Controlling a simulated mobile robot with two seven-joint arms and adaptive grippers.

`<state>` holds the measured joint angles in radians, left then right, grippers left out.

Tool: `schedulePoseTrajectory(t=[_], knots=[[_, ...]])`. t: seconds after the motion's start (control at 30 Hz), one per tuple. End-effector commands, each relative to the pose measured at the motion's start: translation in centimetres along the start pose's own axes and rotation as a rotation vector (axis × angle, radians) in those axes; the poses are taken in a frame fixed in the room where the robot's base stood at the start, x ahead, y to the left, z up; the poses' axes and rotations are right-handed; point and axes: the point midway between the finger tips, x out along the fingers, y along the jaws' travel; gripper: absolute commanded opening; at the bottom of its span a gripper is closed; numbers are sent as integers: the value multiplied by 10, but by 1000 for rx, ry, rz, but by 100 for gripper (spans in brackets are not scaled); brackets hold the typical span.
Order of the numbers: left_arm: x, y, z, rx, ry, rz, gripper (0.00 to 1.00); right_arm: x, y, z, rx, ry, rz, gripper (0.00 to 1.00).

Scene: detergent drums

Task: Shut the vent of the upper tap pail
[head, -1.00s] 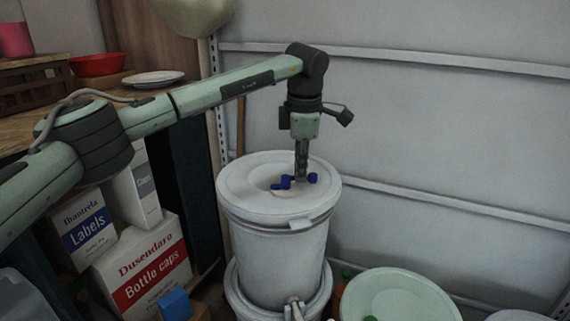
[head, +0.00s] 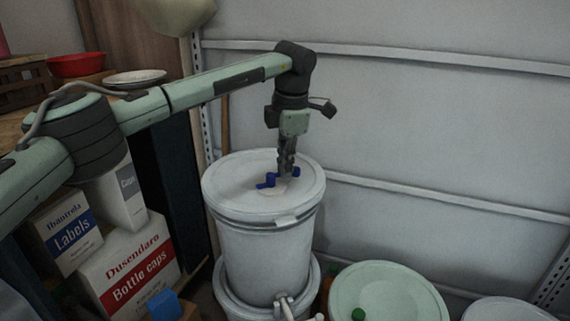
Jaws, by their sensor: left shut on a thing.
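The upper tap pail (head: 262,250) is white and stands on a second white pail (head: 238,311). Its round lid (head: 233,179) is on. My left gripper (head: 284,174) reaches down from above and is shut on the blue vent. The fingers hide part of it, so I cannot tell how far it is turned. A tap (head: 285,304) shows low at the front. My right gripper is not in view.
A pale green lid (head: 387,293) with a green cap (head: 358,314) is at the lower right. Boxes marked Labels (head: 68,234) and Bottle caps (head: 130,272) stand at left. A ribbed wall (head: 420,125) is close behind the pail.

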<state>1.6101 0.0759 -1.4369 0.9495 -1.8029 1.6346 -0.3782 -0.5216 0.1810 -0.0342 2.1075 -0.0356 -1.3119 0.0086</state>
Motion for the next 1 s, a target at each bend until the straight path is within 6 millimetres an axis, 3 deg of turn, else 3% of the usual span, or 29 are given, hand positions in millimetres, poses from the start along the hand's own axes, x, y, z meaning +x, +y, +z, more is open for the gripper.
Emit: schedulePoseTrajectory(t=[0.03, 0.2, 0.57, 0.67, 1.0], knots=[[0, 0, 0, -4, -2, 1, 9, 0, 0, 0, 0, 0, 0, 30], [0, 0, 0, -3, -1, 1, 30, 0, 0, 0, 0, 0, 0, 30], [-5, 1, 0, -1, -1, 1, 30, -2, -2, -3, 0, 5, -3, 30], [-17, 1, 0, -1, -1, 3, 30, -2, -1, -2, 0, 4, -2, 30], [-88, 1, 0, -2, -2, 4, 30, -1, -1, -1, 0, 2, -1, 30]])
